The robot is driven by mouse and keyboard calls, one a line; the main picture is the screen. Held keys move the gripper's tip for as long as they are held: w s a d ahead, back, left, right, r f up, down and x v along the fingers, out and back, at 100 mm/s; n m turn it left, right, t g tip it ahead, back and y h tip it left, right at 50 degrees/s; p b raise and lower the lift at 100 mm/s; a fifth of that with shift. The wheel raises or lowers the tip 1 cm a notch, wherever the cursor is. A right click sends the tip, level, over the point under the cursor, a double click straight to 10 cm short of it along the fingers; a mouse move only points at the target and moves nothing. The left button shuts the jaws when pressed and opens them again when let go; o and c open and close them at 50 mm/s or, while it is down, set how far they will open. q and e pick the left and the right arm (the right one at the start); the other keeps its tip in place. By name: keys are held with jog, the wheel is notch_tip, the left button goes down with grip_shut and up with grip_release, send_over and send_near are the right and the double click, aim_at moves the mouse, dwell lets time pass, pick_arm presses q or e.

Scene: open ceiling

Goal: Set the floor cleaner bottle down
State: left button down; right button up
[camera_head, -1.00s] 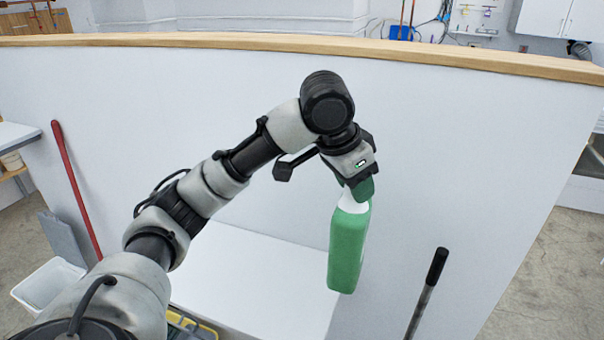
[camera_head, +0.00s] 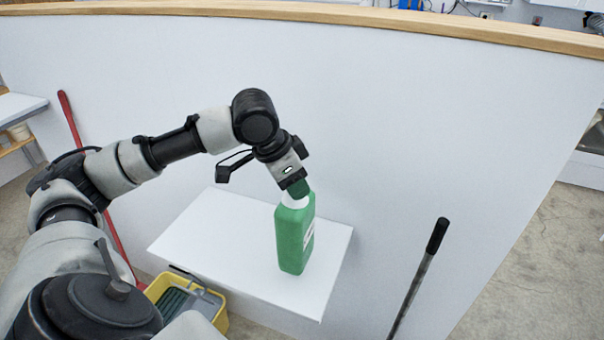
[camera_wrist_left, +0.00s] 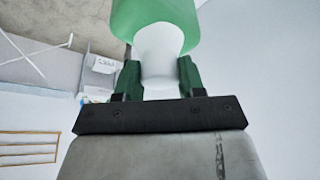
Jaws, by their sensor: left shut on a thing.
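The floor cleaner bottle (camera_head: 294,240) is green with a white neck and a label on its side. It is upright, over the white shelf (camera_head: 225,245) that juts from the partition wall. Its base appears at or very near the shelf top; I cannot tell whether it touches. My left gripper (camera_head: 297,190) is above the bottle, shut on its neck. In the left wrist view the green fingers (camera_wrist_left: 158,80) sit on both sides of the white neck, with the bottle's green body (camera_wrist_left: 155,15) beyond. My right gripper is not in view.
A yellow bucket (camera_head: 218,318) stands on the floor below the shelf's left part. A black-handled pole (camera_head: 425,265) leans right of the shelf. A red pole (camera_head: 75,135) stands at the left. The shelf is clear left of the bottle.

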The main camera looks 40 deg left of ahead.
pick_arm(q)
jog(key=shift+f+p, duration=0.3)
jog(key=shift+f, duration=1.4)
jog(key=c, duration=0.7)
grip_release()
jog(key=shift+s, duration=0.1)
jog(key=shift+o, duration=0.2)
jog(key=b+v, duration=0.1)
jog(key=v, duration=1.1)
